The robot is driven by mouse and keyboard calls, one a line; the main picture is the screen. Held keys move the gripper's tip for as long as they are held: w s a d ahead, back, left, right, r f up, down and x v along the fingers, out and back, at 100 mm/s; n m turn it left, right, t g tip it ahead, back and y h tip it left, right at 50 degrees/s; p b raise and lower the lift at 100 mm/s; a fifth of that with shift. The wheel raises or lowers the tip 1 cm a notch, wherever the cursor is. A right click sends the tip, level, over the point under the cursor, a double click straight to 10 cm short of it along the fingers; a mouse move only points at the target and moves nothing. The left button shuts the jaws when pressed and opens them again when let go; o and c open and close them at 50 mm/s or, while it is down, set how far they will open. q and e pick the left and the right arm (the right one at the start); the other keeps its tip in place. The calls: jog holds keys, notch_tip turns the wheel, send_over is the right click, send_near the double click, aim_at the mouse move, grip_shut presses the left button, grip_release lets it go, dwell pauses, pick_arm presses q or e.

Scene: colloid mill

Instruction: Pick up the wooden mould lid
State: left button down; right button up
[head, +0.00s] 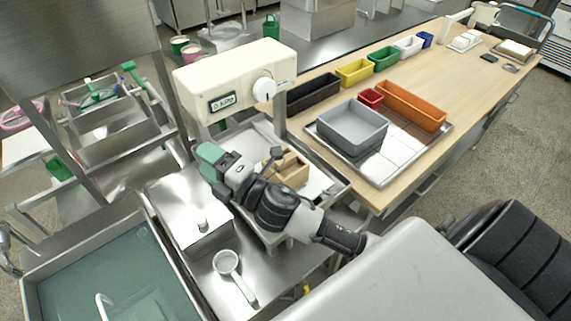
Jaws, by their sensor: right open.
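A light wooden mould (291,169) sits on the steel tray under the cream machine head. I cannot clearly tell its lid from its body, as my right arm covers the near-left side. My right arm reaches in from the lower right across the tray. My right gripper (273,156) is small and dark beside the mould's upper left edge. It is open, and nothing shows between its fingers. I cannot tell whether it touches the wood. My left gripper is out of view.
The cream machine head (235,80) overhangs the tray. A steel box with a knob (190,225), a strainer (228,263) and a water-filled sink (110,280) lie left. A grey tub (352,128) and coloured bins stand on the wooden table (455,95) at right.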

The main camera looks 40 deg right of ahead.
jog(key=a+r+n+g+y, duration=0.3)
jog(key=a+n+g+y, duration=0.35)
jog(key=n, duration=0.85)
jog(key=n+g+h, duration=1.2)
jog(key=n+h, duration=0.2)
jog(key=n, duration=0.3)
send_near(285, 158)
jog(key=shift+s+a, duration=0.15)
notch_tip(285, 158, down, 5)
jog(key=shift+r+p, duration=0.15)
jog(key=shift+p, duration=0.65)
notch_tip(285, 158, down, 5)
jog(key=p, duration=0.2)
jog(key=shift+f+p, duration=0.25)
jog(key=shift+p, duration=0.05)
jog(key=shift+f, duration=0.2)
grip_shut()
jog(key=shift+r, duration=0.15)
